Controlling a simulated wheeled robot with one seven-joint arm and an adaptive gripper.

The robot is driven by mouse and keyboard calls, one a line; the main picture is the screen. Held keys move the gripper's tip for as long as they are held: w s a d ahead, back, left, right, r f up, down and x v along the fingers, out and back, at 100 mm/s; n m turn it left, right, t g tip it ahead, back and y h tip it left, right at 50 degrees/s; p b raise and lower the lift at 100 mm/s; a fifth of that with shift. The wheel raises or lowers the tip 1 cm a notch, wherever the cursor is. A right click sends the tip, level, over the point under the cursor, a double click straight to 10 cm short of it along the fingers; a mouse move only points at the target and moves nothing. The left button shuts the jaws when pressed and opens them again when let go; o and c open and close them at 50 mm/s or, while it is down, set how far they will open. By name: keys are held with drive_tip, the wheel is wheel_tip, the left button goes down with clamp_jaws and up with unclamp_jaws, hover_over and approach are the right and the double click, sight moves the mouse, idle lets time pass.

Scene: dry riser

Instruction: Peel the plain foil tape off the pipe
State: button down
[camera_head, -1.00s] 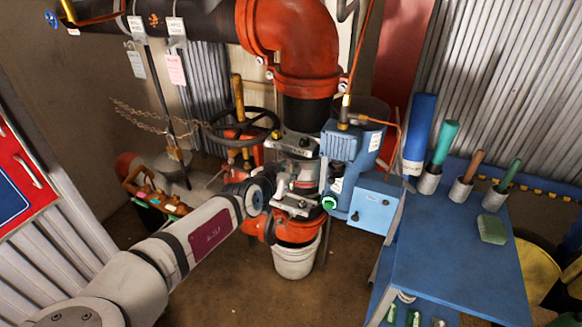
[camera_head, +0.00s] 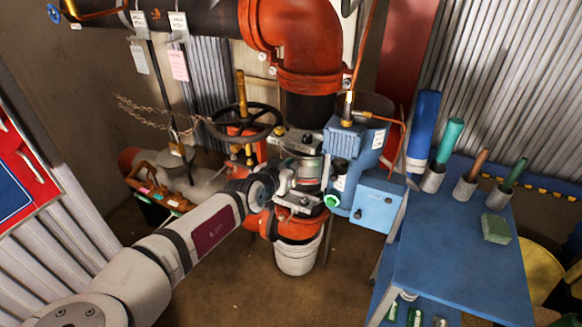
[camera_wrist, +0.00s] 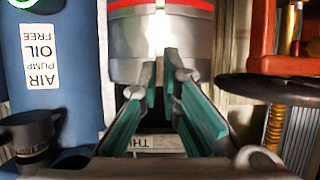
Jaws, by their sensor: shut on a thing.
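The pipe shows in the head view (camera_head: 306,168) as a short upright section between two metal clamps, below the red elbow. In the wrist view a silver-grey band that looks like the foil tape (camera_wrist: 130,45) wraps it under a red stripe, with a bright glare down its middle. My gripper (camera_wrist: 162,82) has teal fingers close together at the band's lower edge, with a thin pale strip between the tips. It is shut on what looks like the tape's end. In the head view my gripper (camera_head: 286,184) is at the pipe's left side, partly hidden by my wrist.
A blue pump (camera_head: 345,150) and blue box (camera_head: 376,200) stand close right of the pipe. A handwheel (camera_head: 243,122) is behind left. A white bucket (camera_head: 297,257) is below. A blue bench (camera_head: 460,255) with tool holders is at right.

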drive_tip(key=shift+s+a, duration=0.2)
drive_tip(key=shift+s, duration=0.25)
drive_tip(key=shift+s, duration=0.15)
drive_tip(key=s+a+p, duration=0.3)
drive_tip(key=s, duration=0.4)
drive_tip(key=shift+r, duration=0.15)
drive_tip(key=shift+d, duration=0.1)
idle(0.4)
drive_tip(key=w+d+b, duration=0.2)
drive_tip(key=w, duration=0.5)
drive_tip(key=shift+d+b, duration=0.35)
